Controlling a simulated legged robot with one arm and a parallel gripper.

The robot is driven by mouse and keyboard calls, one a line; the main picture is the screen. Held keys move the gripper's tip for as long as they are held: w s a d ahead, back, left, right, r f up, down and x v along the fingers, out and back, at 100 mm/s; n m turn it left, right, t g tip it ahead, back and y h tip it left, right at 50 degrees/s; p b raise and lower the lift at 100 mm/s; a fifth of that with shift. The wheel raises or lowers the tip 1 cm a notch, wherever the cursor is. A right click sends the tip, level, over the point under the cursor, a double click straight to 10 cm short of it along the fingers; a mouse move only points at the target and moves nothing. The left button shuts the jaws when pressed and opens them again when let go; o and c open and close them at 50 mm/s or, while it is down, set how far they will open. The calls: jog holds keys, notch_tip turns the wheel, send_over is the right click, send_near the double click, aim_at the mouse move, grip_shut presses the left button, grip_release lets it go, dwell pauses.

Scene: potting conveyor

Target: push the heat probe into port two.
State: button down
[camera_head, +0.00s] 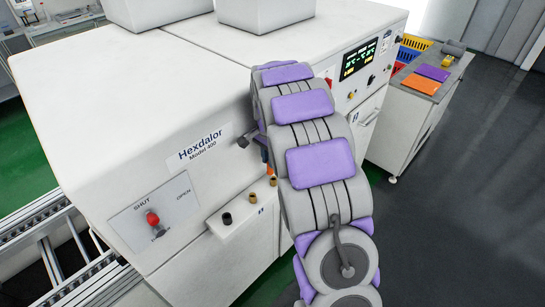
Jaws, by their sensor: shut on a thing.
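The Hexdalor machine (150,100) has a white ledge (240,215) on its front. A row of small round ports stands on the ledge: a black one (226,219), a brass one (252,198) and another brass one (273,181). A small mark on the ledge's front is too small to read surely. My gripper (258,143) is mostly hidden behind my arm, just above and behind the ports. It is shut on a slim orange and blue piece, the heat probe (265,156), which points down, apart from the visible ports. Its tip is hidden.
A panel with a green display (358,59) is on the machine's right. A side bench (425,95) holds orange and purple flat pieces. Conveyor rails (60,255) run at lower left. The grey floor at right is clear.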

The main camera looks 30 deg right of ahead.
jog(key=shift+a, duration=0.4)
jog(key=shift+d, duration=0.75)
jog(key=shift+d, duration=0.1)
jog(key=shift+d+p, duration=0.35)
jog(key=shift+p, duration=0.05)
jog(key=shift+d+f, duration=0.1)
jog(key=shift+f, duration=0.05)
jog(key=shift+d+f, duration=0.2)
jog(key=shift+f, duration=0.2)
jog(key=shift+a+r, duration=0.15)
dwell(0.3)
jog(key=shift+r, duration=0.2)
